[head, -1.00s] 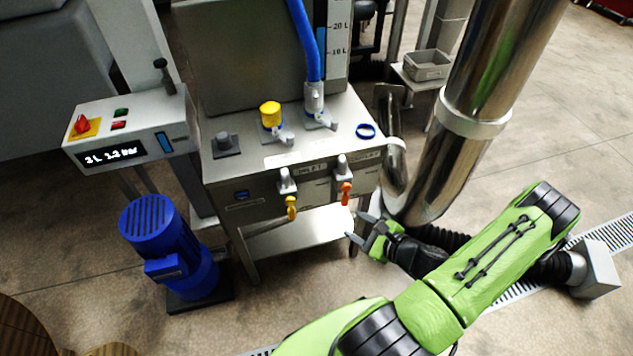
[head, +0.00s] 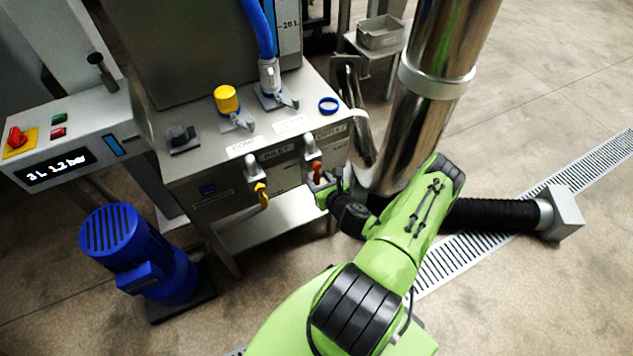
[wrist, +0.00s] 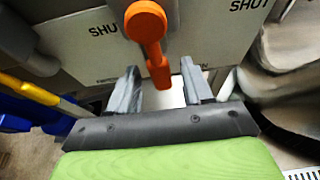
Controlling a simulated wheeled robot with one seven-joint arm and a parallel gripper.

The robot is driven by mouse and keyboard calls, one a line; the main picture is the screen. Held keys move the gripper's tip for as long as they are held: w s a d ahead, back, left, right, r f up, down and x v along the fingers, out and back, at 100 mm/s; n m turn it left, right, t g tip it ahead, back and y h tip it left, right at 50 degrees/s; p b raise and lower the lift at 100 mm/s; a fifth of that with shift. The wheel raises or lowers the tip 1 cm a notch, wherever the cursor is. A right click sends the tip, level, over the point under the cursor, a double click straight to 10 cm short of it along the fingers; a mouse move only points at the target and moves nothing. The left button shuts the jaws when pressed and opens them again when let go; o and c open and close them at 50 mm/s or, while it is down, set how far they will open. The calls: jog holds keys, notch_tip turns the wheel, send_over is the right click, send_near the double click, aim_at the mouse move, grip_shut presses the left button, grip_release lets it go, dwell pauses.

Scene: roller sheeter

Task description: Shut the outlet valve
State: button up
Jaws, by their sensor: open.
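The outlet valve's orange handle (head: 317,172) is on the right side of the steel cabinet's front, below a label that seems to read OUTLET. In the wrist view, the orange handle (wrist: 150,40) hangs down from its round hub. My gripper (wrist: 161,82) is open, with one finger on each side of the handle's lower end. I see gaps between the handle and both fingers. In the head view, my gripper (head: 318,190) is at the handle and partly covers it. SHUT is printed on the plate to the left and right of the hub.
A yellow-handled valve (head: 262,194) is just left on the same front. A blue pump (head: 130,245) stands on the floor at left, under a control box (head: 75,140) reading 3 L, 1.2 bar. A thick steel pipe (head: 420,110) rises close on the right.

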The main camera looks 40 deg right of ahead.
jog(key=shift+x, duration=1)
grip_shut()
